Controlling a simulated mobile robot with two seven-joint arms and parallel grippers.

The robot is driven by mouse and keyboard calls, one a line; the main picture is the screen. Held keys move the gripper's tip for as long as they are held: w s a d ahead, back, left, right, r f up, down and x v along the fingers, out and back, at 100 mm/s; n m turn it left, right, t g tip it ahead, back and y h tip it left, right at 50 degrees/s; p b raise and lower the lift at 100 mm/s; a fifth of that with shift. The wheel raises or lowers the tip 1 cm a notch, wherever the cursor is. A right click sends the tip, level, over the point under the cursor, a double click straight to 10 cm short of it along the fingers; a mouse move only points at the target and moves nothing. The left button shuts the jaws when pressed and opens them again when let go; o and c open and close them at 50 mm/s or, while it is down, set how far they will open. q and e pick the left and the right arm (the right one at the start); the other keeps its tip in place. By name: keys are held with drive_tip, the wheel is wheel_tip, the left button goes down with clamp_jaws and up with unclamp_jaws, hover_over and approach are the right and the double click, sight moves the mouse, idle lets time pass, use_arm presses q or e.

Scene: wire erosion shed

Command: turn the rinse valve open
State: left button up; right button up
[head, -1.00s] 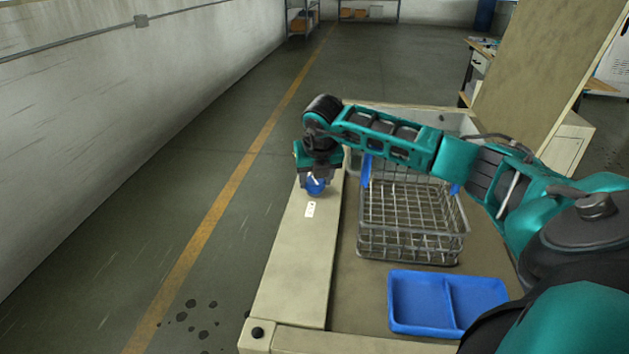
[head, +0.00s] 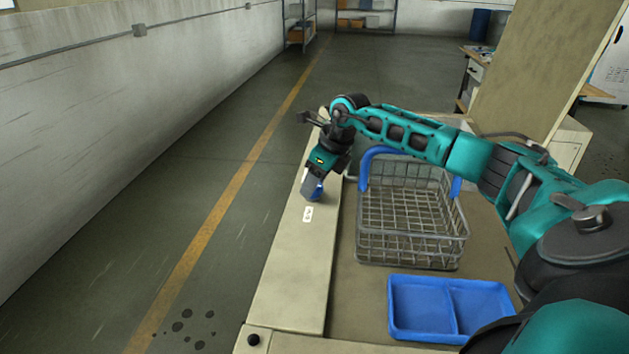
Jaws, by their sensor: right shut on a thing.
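The rinse valve's blue handle (head: 317,193) sits on the beige ledge (head: 288,265) on the left side of the bench, just behind a small white label (head: 307,214). My right gripper (head: 313,190) reaches down to it from above and is shut on it, with the wrist tilted. The gripper hides most of the handle, so its exact angle cannot be told. My left gripper is not in view.
A wire basket (head: 412,248) with a blue handle stands on the bench right of the ledge. A blue two-part tray (head: 421,334) lies in front of it. A tall beige panel (head: 545,70) rises at the back right. The floor left of the bench is clear.

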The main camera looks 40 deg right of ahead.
drive_tip(key=shift+n+y, duration=0.3)
drive_tip(key=shift+n, duration=0.6)
drive_tip(key=o, duration=1)
drive_tip(key=shift+g, duration=0.3)
drive_tip(key=shift+o, duration=0.2)
drive_tip(key=v, duration=1.3)
drive_tip(key=shift+f, duration=0.1)
